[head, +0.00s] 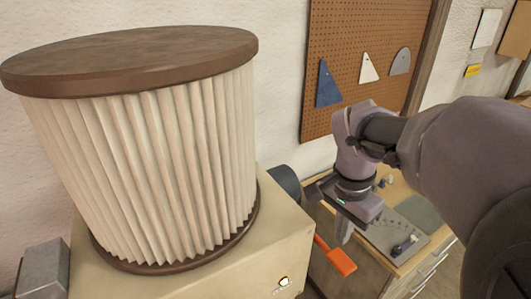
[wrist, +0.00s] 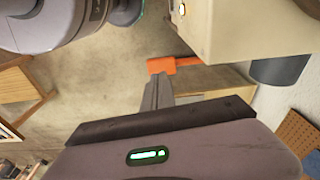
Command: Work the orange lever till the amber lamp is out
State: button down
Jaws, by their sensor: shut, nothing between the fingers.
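The orange lever (head: 336,257) sticks out from the side of a beige box (head: 205,283), low beside its right edge. It also shows in the wrist view (wrist: 162,65), with its broad end just beyond my fingertips. My gripper (head: 346,238) is shut and empty, pointing down above the lever's end; its fingers (wrist: 157,90) also show in the wrist view. I cannot tell whether they touch the lever. The amber lamp (head: 284,281) on the box's front looks lit, with a pale bright centre; it also glows in the wrist view (wrist: 182,9).
A large pleated bellows (head: 160,165) with a brown top stands on the box. A dark cylinder (head: 286,182) sits behind the box. A wooden bench (head: 420,255) with drawers and a plate stands at right. A pegboard (head: 345,60) hangs behind. Floor beside the lever looks open.

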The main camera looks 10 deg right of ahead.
aim_at(340, 261)
jog(key=shift+w+d+f, duration=0.15)
jog(key=shift+d+f, duration=0.2)
jog(key=shift+f, duration=0.25)
jog(key=shift+w+d+f, duration=0.15)
jog(key=shift+d+f, duration=0.2)
jog(key=shift+f, duration=0.2)
jog(key=shift+b, duration=0.3)
jog(key=f+b, duration=0.3)
jog(key=f, duration=0.1)
jog(key=f+b, duration=0.2)
jog(key=f, duration=0.1)
jog(key=shift+w+d+b, duration=0.15)
jog(key=shift+d+b, duration=0.15)
